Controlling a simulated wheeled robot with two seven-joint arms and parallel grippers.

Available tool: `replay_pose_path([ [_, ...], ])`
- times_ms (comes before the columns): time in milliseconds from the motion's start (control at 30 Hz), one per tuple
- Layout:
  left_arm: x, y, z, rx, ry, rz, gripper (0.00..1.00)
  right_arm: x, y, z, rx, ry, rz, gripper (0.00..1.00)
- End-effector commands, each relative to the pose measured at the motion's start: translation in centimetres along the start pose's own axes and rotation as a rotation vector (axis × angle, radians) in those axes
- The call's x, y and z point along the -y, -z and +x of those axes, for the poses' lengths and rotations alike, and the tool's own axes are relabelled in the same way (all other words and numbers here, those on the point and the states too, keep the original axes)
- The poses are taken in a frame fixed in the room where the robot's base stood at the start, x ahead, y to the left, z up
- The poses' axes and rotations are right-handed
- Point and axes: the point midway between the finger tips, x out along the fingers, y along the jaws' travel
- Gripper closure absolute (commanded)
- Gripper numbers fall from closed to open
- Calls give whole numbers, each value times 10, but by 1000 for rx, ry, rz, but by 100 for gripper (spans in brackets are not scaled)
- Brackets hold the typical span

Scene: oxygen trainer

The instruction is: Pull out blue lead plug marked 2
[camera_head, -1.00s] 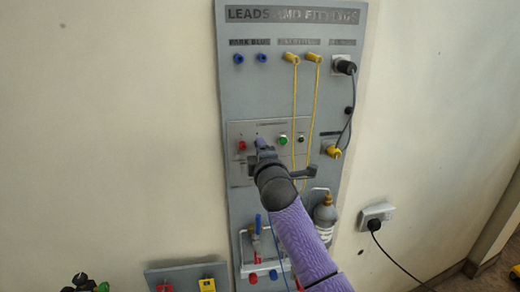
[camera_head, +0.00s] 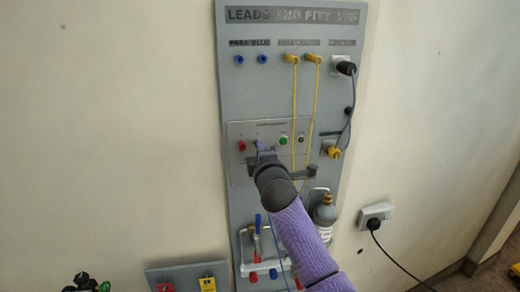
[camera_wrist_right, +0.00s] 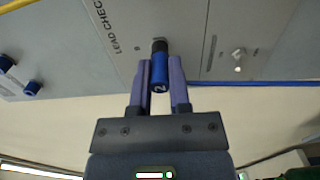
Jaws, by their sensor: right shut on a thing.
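The blue lead plug marked 2 (camera_wrist_right: 160,74) is in the right wrist view, with its number facing the camera. My right gripper (camera_wrist_right: 161,64) has one finger on each side of it and is shut on it. A dark collar at the plug's far end meets or nearly meets the grey lead check panel (camera_wrist_right: 115,62); I cannot tell how deep it sits. In the head view my right gripper (camera_head: 264,150) is at that panel (camera_head: 235,130) and hides the plug. My left gripper is not in view.
A red button (camera_head: 242,146) and a green button (camera_head: 283,141) flank the gripper. Yellow leads (camera_head: 294,110) hang close on its right.

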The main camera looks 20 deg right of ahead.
Motion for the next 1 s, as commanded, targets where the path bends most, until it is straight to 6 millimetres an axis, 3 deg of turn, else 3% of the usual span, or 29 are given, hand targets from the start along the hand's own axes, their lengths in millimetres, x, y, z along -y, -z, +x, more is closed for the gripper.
replay_pose_path([
  [1000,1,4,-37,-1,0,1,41,0,0,-50,0,2,-1,100],
])
